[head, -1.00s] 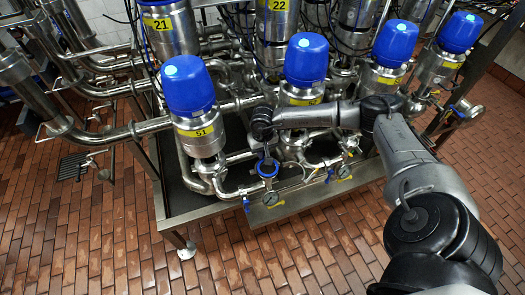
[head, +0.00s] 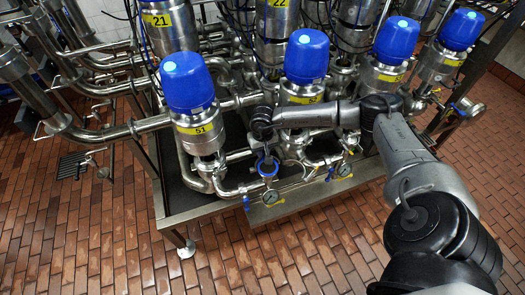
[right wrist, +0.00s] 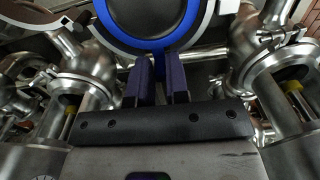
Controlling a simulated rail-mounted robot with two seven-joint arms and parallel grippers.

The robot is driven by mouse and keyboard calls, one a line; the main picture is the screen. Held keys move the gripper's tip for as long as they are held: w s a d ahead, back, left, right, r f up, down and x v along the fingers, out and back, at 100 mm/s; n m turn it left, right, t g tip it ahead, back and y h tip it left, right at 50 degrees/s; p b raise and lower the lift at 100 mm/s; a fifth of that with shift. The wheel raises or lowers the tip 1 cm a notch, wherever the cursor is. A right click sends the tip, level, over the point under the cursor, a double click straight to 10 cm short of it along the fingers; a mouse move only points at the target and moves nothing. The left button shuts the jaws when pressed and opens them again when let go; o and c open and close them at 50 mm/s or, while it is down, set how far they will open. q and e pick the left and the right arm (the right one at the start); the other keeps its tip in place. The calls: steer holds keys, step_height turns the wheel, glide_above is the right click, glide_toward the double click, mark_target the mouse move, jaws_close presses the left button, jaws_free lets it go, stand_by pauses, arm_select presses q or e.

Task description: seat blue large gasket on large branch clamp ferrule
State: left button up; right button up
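The blue large gasket (right wrist: 160,45) is a bright blue ring around a dark round face at the top of the right wrist view; its upper part is cut off. It also shows small in the head view (head: 268,168). A pale metal rim (right wrist: 112,38), likely the large branch clamp ferrule, curves close outside the ring; whether they touch, I cannot tell. My right gripper (right wrist: 160,68) has its two dark fingers on either side of the gasket's blue tab, shut on it. In the head view it points down at the ring (head: 266,150). My left gripper is not in view.
Steel pipes and clamps (right wrist: 85,75) crowd both sides of my right gripper. The blue-capped valve 51 (head: 195,110) stands left of it and another blue-capped valve (head: 305,65) behind. A pressure gauge (head: 270,197) sits just below the ring. The tiled floor in front is clear.

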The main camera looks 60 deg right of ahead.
steer(key=shift+o, duration=1.5)
step_height(320, 180, up, 14)
steer(key=p, duration=0.1)
steer(key=shift+p, duration=0.3)
steer(key=shift+f, duration=0.1)
